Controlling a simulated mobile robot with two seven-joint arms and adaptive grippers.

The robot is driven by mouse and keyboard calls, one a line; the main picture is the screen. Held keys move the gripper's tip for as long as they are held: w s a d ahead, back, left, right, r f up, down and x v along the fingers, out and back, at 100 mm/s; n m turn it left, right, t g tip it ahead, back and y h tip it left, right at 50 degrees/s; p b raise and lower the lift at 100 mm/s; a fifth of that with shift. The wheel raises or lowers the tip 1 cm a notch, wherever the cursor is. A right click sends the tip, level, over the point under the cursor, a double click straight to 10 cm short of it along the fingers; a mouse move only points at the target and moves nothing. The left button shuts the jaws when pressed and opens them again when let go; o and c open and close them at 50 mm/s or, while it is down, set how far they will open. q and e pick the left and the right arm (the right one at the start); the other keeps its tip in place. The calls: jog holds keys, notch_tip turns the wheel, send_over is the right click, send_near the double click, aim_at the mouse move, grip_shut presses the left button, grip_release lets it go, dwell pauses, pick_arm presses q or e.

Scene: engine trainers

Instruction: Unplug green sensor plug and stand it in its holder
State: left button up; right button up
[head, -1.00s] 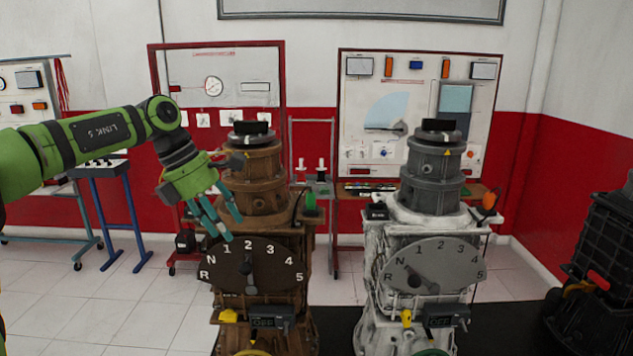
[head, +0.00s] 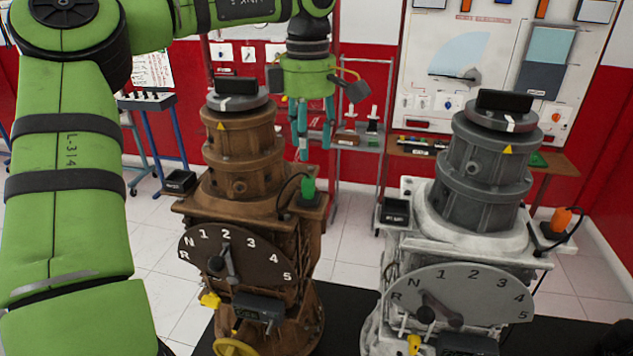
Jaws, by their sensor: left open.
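The green sensor plug (head: 308,188) stands upright in a dark socket block on the right ledge of the brown trainer (head: 238,145), with a black cable looping from it. My left gripper (head: 313,148) points down with its teal fingers apart and empty. In the picture it hangs just above the plug, apart from it. A small black open box (head: 180,181) sits on the left ledge of the brown trainer; I cannot tell whether it is the plug's holder. My right gripper is not in view.
The grey trainer (head: 482,180) stands to the right, with an orange plug (head: 561,219) on its right ledge and a black box (head: 395,211) on its left. The brown trainer's tower rises close left of my gripper. A shelf rack (head: 360,140) stands behind.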

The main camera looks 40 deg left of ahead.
aim_at(308, 177)
pick_arm(q)
jog(key=shift+s+a, duration=0.15)
jog(key=shift+s, duration=0.15)
jog(key=shift+f, duration=0.15)
jog(key=shift+w+f, duration=0.1)
jog(key=shift+f, duration=0.25)
notch_tip(308, 177, down, 4)
jog(key=shift+w+r, duration=0.15)
jog(key=shift+r, duration=0.1)
notch_tip(308, 177, down, 3)
jog(key=shift+r+b, duration=0.15)
jog(key=shift+b, duration=0.7)
jog(key=shift+f+b, duration=0.6)
jog(key=shift+f, duration=0.35)
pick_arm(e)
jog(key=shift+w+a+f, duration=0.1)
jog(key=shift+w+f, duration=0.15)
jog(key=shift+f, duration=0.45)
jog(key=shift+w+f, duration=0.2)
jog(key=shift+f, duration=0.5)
pick_arm(q)
jog(key=shift+r, duration=0.1)
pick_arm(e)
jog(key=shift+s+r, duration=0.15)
pick_arm(q)
grip_shut()
